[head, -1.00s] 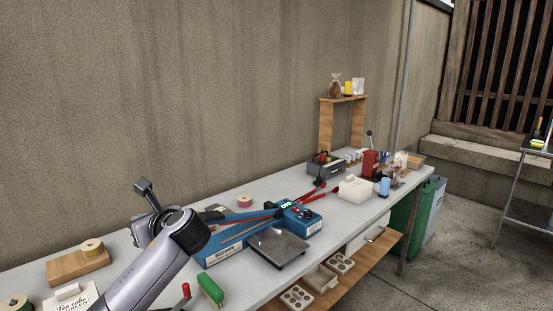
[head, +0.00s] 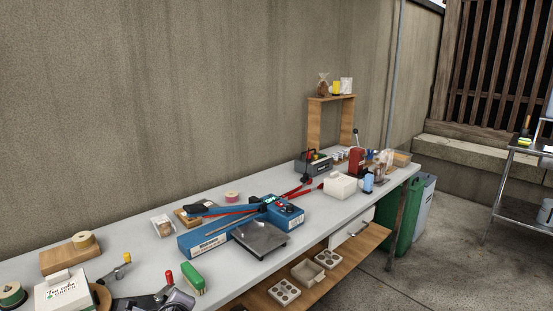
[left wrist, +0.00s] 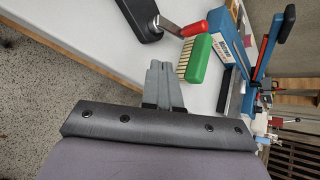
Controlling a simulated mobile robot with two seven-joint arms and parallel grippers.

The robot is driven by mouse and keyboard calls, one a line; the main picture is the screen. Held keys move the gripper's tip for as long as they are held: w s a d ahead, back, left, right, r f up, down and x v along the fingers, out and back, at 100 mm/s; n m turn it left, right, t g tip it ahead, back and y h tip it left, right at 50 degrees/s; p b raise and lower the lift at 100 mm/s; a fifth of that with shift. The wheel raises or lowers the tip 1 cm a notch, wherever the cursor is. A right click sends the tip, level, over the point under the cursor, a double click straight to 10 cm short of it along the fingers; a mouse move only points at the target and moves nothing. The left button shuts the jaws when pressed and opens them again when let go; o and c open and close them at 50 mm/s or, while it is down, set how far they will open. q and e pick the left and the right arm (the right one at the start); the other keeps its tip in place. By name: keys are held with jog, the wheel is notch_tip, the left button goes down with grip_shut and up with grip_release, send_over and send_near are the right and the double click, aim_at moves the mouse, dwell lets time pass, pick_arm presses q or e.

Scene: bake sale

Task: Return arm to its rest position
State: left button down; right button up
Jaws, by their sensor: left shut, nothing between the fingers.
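My left gripper (left wrist: 163,85) shows in the left wrist view with its two grey fingers together and nothing between them. It hangs near the front edge of the white worktable (left wrist: 92,45). A green brush (left wrist: 203,60) and a red-handled tool (left wrist: 190,28) lie on the table beyond the fingertips, apart from them. In the head view a grey part of my left arm (head: 178,301) shows at the bottom edge. The fingers are not clearly made out there. My right gripper is in neither view.
On the table (head: 120,245) stand a blue sealer (head: 205,238), a scale with a dark plate (head: 260,238), the green brush (head: 193,277), a wood block with tape (head: 70,258) and a white card box (head: 62,292). A wooden lower shelf (head: 330,275) holds trays.

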pick_arm(q)
jog(key=s+d+f+n+h, duration=0.1)
jog(key=s+f+n+h, duration=0.1)
jog(key=s+f+n, duration=0.2)
jog(key=s+d+f+n+h, duration=0.1)
jog(key=s+f+n, duration=0.3)
jog(key=s+n, duration=0.4)
jog(key=s+d+f+n+h, duration=0.1)
jog(key=s+f+n+h, duration=0.3)
jog(key=s, duration=1)
jog(key=shift+s+f+n+t, duration=0.3)
jog(key=shift+f+n, duration=0.25)
jog(key=shift+n, duration=0.65)
jog(key=c, duration=1.5)
grip_release()
jog(key=shift+s+n, duration=0.25)
jog(key=shift+n, duration=0.05)
jog(key=o, duration=0.5)
jog(key=shift+s+r, duration=0.1)
